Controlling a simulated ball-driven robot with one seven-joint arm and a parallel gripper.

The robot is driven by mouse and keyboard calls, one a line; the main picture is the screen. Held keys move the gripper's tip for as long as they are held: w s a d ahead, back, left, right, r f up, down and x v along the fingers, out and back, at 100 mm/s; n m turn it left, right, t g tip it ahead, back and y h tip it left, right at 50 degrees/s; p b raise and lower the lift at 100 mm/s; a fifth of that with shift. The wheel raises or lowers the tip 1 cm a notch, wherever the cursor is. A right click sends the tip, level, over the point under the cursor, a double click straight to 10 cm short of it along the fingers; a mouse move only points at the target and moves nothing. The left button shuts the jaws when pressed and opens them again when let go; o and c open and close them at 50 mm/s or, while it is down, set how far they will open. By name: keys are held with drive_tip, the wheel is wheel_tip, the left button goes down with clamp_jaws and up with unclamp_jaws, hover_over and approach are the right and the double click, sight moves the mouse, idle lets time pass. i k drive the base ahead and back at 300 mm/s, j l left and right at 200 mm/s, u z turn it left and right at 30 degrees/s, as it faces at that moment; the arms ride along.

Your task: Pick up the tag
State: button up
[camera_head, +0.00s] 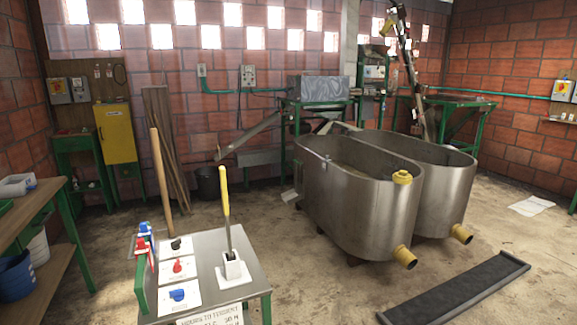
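I cannot make out for sure which thing is the tag. Small pale items (105,72) hang on the board on the back wall, too small to tell apart. A white lettered card (212,315) shows at the front edge of the small metal-topped table (205,262), cut off by the bottom of the view. Red and blue items (143,240) hang on the green rail at that table's left side; their exact kind is unclear. My gripper is not in view.
The small table bears knob panels (177,267) and a yellow-handled lever (226,205). Two steel tanks (360,205) stand at centre right. A dark ramp-like tray (455,290) lies on the floor. A wooden bench (30,215) stands left. The floor between bench and tanks is partly open.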

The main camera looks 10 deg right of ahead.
sight(326, 160)
drive_tip(key=z, duration=0.35)
drive_tip(key=i+z, duration=0.3)
drive_tip(key=i, duration=2.25)
drive_tip(key=i+j+u, duration=0.15)
drive_tip(key=i+u, duration=0.2)
drive_tip(key=i, duration=0.3)
drive_tip(key=i+u, duration=0.35)
drive_tip(key=i, duration=0.25)
drive_tip(key=i+l+u, duration=0.2)
drive_tip(key=i+u, duration=0.15)
drive_tip(key=i, duration=0.3)
drive_tip(key=i+j, duration=0.1)
drive_tip(key=i, duration=0.55)
drive_tip(key=i+z, duration=0.15)
drive_tip(key=i, duration=0.55)
